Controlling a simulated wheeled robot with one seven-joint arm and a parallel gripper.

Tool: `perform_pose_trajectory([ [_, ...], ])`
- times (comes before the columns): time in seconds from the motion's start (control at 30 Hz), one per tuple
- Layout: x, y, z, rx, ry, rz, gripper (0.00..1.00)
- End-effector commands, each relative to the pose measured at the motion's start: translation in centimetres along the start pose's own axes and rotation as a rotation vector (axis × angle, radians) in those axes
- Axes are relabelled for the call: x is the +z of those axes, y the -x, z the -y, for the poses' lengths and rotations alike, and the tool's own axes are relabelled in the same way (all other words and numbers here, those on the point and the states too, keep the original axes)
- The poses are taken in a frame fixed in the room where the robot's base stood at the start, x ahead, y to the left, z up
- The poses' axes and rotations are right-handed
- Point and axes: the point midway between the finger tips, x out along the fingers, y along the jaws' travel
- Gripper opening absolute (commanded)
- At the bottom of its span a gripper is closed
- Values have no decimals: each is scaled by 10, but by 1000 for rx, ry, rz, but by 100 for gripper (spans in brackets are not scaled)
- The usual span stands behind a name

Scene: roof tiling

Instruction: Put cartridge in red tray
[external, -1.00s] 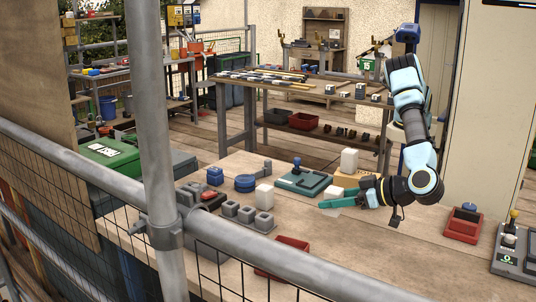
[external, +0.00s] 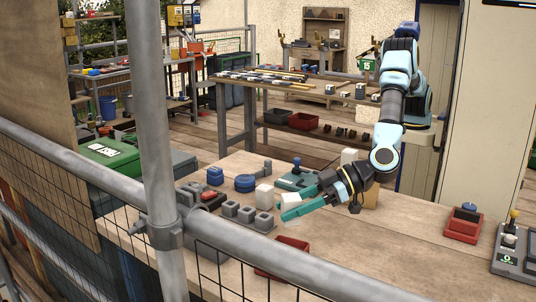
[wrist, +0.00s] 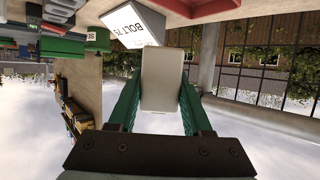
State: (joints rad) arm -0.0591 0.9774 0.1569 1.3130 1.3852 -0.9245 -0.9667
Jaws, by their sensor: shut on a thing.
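My gripper (external: 292,204) has teal fingers and reaches left, roughly level, low over the middle of the bench. It is shut on a pale, rounded block, which I take for the cartridge (wrist: 162,82); the wrist view shows it between both fingers. In the external view the cartridge shows only as a white patch (external: 290,198) between the fingers. A red tray (external: 292,242) lies at the front edge of the bench, in front of my gripper and partly hidden by the railing. Another red tray (external: 462,230) with a dark blue item stands at the right.
Grey blocks (external: 246,214) and a white block (external: 264,195) stand just left of my gripper. A green-grey plate with a blue knob (external: 297,164) is behind it. A white box with lettering (wrist: 136,26) shows in the wrist view. Bench right of the front tray is clear.

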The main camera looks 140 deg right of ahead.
Motion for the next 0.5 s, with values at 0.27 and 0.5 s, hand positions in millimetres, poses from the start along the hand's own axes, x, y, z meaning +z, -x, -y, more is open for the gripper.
perform_pose_trajectory([
  [0.27, 41, -16, 1, 0, 1, 1, 0],
  [0.5, 62, -25, 0, 1, 3, 1, 0],
])
